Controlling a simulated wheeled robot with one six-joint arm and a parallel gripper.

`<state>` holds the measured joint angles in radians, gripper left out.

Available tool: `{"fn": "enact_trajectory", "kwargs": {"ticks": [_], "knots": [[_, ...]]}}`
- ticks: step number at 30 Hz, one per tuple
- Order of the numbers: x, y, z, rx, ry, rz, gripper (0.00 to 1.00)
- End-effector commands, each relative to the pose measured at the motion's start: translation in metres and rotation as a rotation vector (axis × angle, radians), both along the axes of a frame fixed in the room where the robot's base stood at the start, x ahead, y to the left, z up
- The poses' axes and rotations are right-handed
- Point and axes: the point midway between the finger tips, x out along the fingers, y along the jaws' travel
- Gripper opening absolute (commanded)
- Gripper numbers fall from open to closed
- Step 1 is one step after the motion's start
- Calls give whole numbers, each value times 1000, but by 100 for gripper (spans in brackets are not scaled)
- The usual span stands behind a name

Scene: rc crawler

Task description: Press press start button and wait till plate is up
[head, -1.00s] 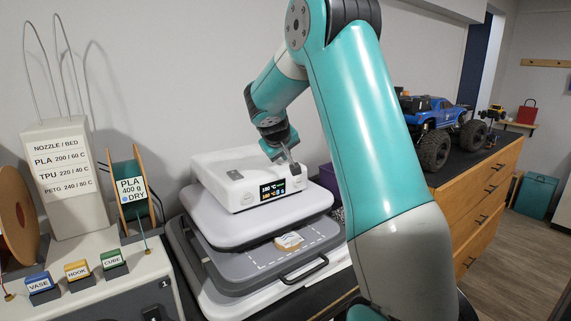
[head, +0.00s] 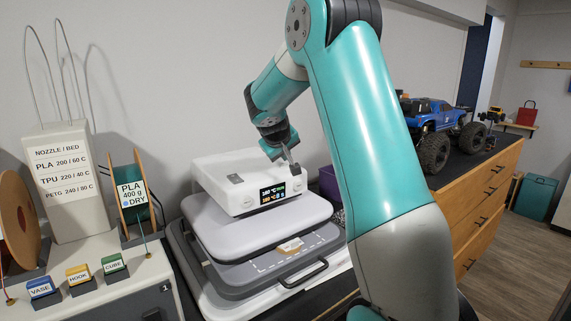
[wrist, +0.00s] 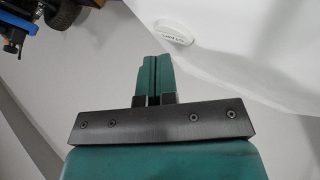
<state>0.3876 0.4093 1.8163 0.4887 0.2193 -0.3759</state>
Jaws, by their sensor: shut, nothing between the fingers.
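The white heat press (head: 232,177) stands on the bench, its display (head: 272,193) facing front with small figures. Its pale upper plate (head: 215,236) hangs low over the grey lower plate (head: 232,283), with a narrow gap between. A small tan and white piece (head: 291,245) lies on the lower plate, partly hidden. My gripper (head: 293,167) is shut and empty at the right end of the press head; I cannot tell whether it touches. In the wrist view, a white oval button (wrist: 174,32) with unclear lettering sits right of my fingertips (wrist: 155,62), on a white surface.
A console with vase, hook and cube blocks (head: 78,274) stands left of the press. A blue truck (head: 440,120) sits on the wooden cabinet at right. A purple box (head: 328,182) is behind the press. A wall rises close behind it.

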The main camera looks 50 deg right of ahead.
Motion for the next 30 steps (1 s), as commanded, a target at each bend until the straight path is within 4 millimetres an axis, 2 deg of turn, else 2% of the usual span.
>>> {"fn": "enact_trajectory", "kwargs": {"ticks": [13, 25, 30], "knots": [[0, 0, 7, 0, -1, 1, 0], [0, 0, 47, -2, -3, 0, 0], [0, 0, 54, 0, -1, 0, 0]]}}
